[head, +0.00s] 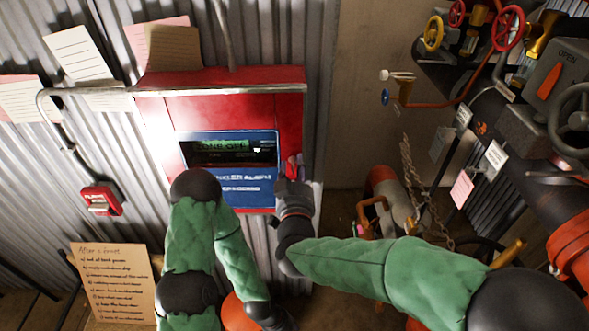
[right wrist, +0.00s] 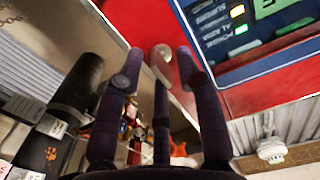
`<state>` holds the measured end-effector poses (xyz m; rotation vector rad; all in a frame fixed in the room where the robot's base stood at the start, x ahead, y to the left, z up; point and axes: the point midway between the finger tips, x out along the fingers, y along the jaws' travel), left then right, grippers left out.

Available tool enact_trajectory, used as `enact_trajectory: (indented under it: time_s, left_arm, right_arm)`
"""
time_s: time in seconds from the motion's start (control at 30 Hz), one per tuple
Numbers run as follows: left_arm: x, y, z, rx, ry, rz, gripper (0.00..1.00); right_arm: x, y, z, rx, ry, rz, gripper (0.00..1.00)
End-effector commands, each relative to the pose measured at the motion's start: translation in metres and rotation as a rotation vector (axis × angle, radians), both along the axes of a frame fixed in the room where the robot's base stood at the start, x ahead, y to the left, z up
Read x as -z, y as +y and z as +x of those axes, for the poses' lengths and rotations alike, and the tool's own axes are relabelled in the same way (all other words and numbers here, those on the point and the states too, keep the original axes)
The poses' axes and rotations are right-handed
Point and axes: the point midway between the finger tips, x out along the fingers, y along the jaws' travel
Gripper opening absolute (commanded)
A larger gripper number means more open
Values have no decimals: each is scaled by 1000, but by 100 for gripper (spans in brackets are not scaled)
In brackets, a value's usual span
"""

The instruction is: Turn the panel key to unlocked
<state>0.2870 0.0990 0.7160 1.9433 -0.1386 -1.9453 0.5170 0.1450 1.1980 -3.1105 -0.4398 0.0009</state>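The red alarm panel (head: 220,90) hangs on the corrugated wall, with a blue-framed display (head: 230,190) on its front. In the right wrist view, a pale metal key or key switch (right wrist: 161,57) sits on the panel's red face. My right gripper (head: 291,180) is at the panel's lower right edge. In the right wrist view its fingers (right wrist: 158,72) are apart, with the key between and just beyond the tips. I cannot tell whether they touch it. In the head view the key is not clear behind the gripper. My left arm hangs bent before the panel; its gripper is not clearly visible.
A small red call box (head: 101,200) is on the wall at left. A handwritten cardboard sign (head: 115,285) stands below it. Pipes, valves and handwheels (head: 508,28) crowd the right side, with a hanging chain (head: 410,175). Paper notes (head: 80,52) are on the wall.

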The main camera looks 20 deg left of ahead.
Motion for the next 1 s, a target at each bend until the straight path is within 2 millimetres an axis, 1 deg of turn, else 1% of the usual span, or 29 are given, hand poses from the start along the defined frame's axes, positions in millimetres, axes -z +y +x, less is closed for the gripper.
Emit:
enact_trajectory:
  time_s: [0.03,0.07,0.1,0.17,0.2,0.47,0.67,0.87,1.0]
  left_arm:
    - [0,0,0,0,0,0,40]
    - [0,0,0,0,0,0,40]
    - [0,0,0,0,0,0,40]
    - [0,0,0,0,0,0,40]
    - [0,0,0,0,0,0,40]
    - [1,0,0,0,0,0,40]
    - [6,0,0,0,0,0,40]
    - [20,0,0,0,0,0,40]
    - [32,0,0,0,0,0,40]
  right_arm:
    - [0,0,0,0,0,0,36]
    - [0,0,0,0,0,0,33]
    - [0,0,0,0,0,0,22]
    - [0,0,0,0,0,0,5]
    - [0,0,0,0,0,0,0]
    - [0,0,0,0,0,5,0]
    - [1,0,0,1,12,50,0]
    - [3,0,0,0,44,163,0]
    - [4,0,0,0,78,279,0]
